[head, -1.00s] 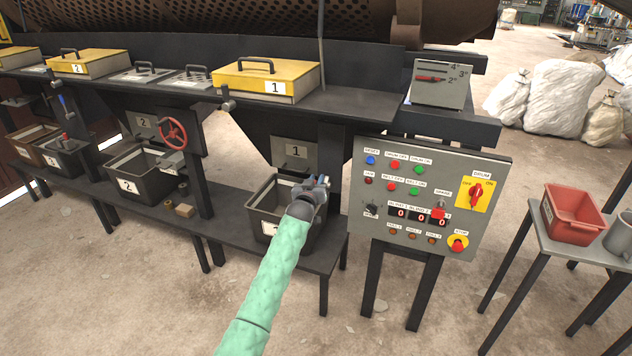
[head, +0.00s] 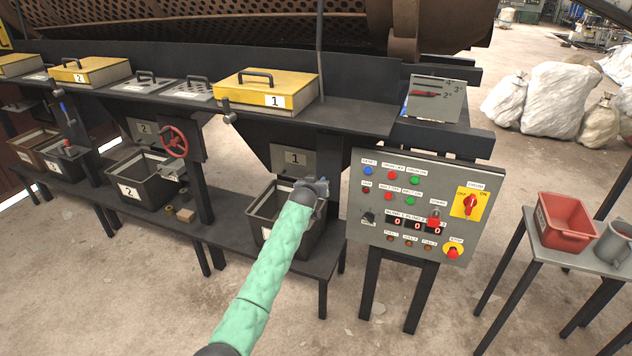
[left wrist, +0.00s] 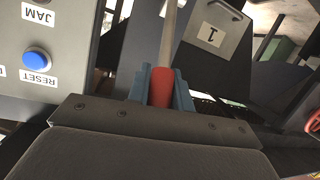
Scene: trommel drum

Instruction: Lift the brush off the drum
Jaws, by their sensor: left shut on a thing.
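The perforated brown drum (head: 250,24) runs along the top of the head view. I cannot make out the brush on it. My left gripper (head: 320,186) is in front of the machine, above the right-hand bin and below the shelf edge. In the left wrist view, my left gripper (left wrist: 162,82) is shut on a red handle (left wrist: 162,90) with a pale rod (left wrist: 168,35) leading away from it. In the head view, a thin upright rod (head: 321,50) stands between the shelf and the drum; its lower end is hidden. My right gripper is not in view.
A control panel (head: 405,250) stands close to the right of my left gripper. A dark bin (head: 265,215) sits below it. A chute plate marked 1 (head: 296,158) is behind. A red tub (head: 566,225) stands on a table at right.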

